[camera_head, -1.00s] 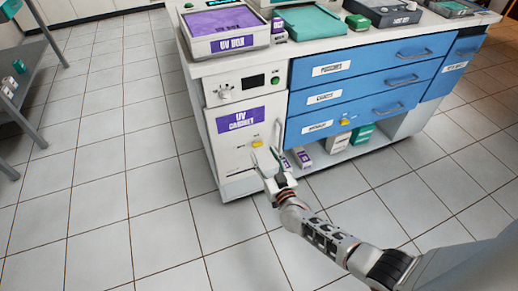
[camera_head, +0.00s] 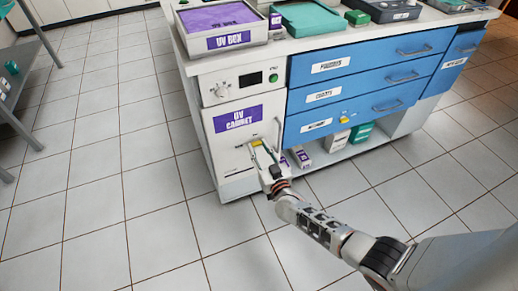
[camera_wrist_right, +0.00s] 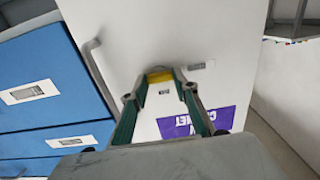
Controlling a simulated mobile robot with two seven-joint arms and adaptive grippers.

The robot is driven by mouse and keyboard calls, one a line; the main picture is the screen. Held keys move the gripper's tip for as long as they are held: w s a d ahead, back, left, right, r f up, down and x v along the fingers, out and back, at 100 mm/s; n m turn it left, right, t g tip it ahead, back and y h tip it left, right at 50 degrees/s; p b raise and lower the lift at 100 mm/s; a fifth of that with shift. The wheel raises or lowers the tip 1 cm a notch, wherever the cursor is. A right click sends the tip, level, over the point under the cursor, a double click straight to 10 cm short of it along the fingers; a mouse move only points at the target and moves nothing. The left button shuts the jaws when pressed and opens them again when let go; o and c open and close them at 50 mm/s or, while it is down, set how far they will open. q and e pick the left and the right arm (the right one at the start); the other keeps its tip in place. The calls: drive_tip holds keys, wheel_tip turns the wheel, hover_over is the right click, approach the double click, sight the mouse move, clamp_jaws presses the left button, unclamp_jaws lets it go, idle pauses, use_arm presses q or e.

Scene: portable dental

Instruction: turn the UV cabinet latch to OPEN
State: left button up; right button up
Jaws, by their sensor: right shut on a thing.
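The white UV cabinet (camera_head: 226,165) stands at the left end of the counter, with a purple UV CABINET label (camera_head: 238,118) on its closed door. Its small yellow latch (camera_head: 256,142) is low on the door; it also shows in the right wrist view (camera_wrist_right: 160,76). My right gripper (camera_head: 259,149) reaches the door from the front and is shut on the latch. In the right wrist view, the fingertips (camera_wrist_right: 160,82) are on both sides of the yellow piece. The fingers partly hide the latch, and I cannot read its setting. My left gripper is not in view.
A vertical door handle (camera_wrist_right: 97,68) is close beside the gripper. Blue drawers (camera_head: 365,80) are to the right, above an open shelf with several boxes (camera_head: 362,132). A purple-topped UV BOX (camera_head: 230,41) sits on the counter. The tiled floor in front is clear.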

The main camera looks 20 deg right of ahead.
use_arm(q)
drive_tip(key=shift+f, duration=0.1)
use_arm(e)
drive_tip(key=shift+o, duration=0.2)
drive_tip(key=shift+f+m, duration=0.1)
drive_tip(key=shift+m, duration=0.8)
drive_tip(key=m+b, duration=0.1)
drive_tip(key=m, duration=0.1)
drive_tip(key=shift+m, duration=0.3)
drive_tip(key=shift+c, duration=0.2)
drive_tip(key=shift+o, duration=0.2)
drive_tip(key=shift+m, duration=0.9)
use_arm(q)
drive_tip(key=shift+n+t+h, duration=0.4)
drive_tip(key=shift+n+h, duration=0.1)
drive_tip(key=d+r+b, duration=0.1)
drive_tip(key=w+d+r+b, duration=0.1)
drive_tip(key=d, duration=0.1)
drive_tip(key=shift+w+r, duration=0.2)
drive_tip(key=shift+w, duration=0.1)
use_arm(e)
drive_tip(key=m, duration=1.1)
drive_tip(key=shift+m, duration=0.4)
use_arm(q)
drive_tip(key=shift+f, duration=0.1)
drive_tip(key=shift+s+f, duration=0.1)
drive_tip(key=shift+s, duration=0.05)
use_arm(e)
drive_tip(key=shift+c, duration=0.2)
